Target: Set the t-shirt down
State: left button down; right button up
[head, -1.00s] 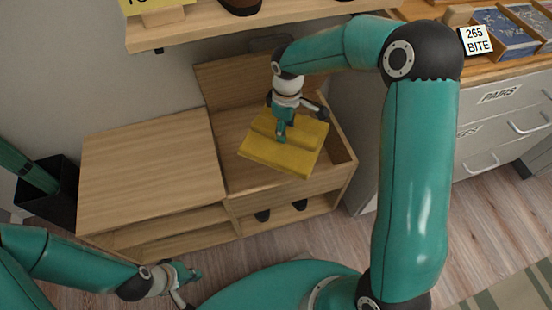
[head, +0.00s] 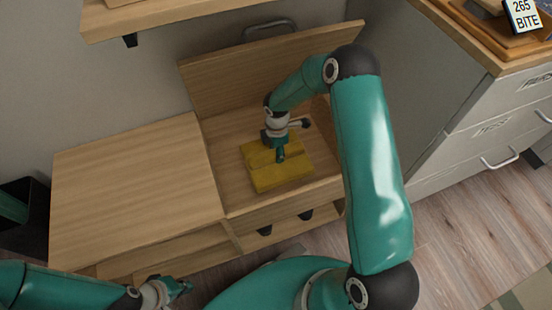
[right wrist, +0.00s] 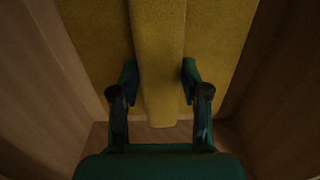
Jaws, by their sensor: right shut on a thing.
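The folded yellow t-shirt (head: 283,174) is in the open compartment (head: 237,199) of the low wooden bench, close to its floor; I cannot tell if it touches. My right gripper (head: 279,156) is above it, shut on the raised middle fold. In the right wrist view the t-shirt (right wrist: 160,60) lies between wooden walls, with its ridge between the fingers of the gripper (right wrist: 160,82). My left gripper (head: 180,287) is low at the lower left, away from the t-shirt; its fingertips are too small to tell open or shut.
The bench's raised lid (head: 270,62) leans at the back of the compartment. A closed wooden top (head: 130,185) lies to the left. A wall shelf (head: 190,12) hangs above, and a grey drawer cabinet (head: 470,120) stands at the right.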

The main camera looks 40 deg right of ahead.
jog(key=shift+f+b, duration=0.5)
jog(key=shift+f, duration=1.3)
jog(key=shift+f, duration=0.15)
jog(key=o, duration=1.2)
notch_tip(320, 180, up, 12)
jog(key=p, duration=0.4)
jog(key=shift+r, duration=0.2)
